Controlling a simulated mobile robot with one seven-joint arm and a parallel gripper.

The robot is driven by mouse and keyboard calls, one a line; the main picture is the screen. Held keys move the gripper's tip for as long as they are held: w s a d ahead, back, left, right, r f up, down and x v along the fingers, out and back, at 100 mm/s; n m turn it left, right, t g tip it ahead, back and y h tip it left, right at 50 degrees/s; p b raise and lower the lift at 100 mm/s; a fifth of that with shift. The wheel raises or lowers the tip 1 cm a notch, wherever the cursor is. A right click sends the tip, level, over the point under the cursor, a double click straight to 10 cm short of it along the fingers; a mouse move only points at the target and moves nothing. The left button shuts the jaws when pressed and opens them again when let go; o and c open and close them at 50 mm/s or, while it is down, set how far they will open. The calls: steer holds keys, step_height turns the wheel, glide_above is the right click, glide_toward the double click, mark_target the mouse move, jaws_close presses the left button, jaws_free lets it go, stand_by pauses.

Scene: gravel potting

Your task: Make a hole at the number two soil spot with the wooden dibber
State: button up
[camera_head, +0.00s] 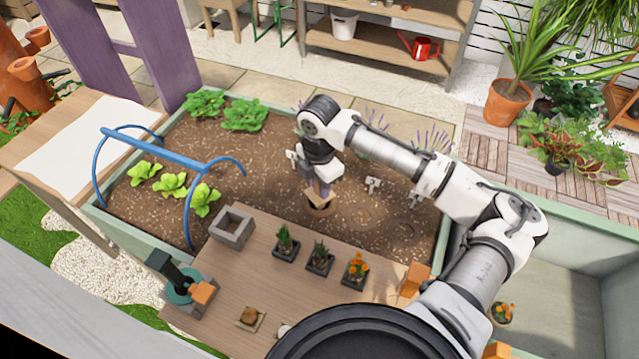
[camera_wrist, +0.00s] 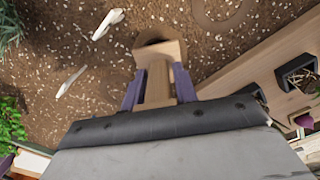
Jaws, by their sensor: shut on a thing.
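The wooden dibber (camera_head: 317,197) is in my gripper (camera_head: 322,184), low over the soil bed. In the wrist view the purple fingers of my gripper (camera_wrist: 158,84) are shut on both sides of the dibber (camera_wrist: 160,68), and its wide block end points away from the wrist. A dark patch shows at the soil beside the block; I cannot tell whether the tip is in the soil. Ring-shaped soil spots (camera_head: 368,214) and (camera_head: 402,229) lie to the right. Small white markers (camera_head: 373,185) and (camera_head: 414,198) stand behind them; their numbers are not readable.
A blue hoop frame (camera_head: 160,151) and lettuces stand at the left of the bed. In front, a wooden bench (camera_head: 260,275) holds a grey block (camera_head: 231,227) and several small potted plants (camera_head: 320,258). Lavender (camera_head: 432,140) grows at the back. Bare soil lies left of my gripper.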

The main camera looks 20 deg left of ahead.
steer(key=shift+r+p, duration=2.55)
steer(key=shift+r, duration=0.95)
steer(key=shift+r+p, duration=0.4)
steer(key=shift+r, duration=2.1)
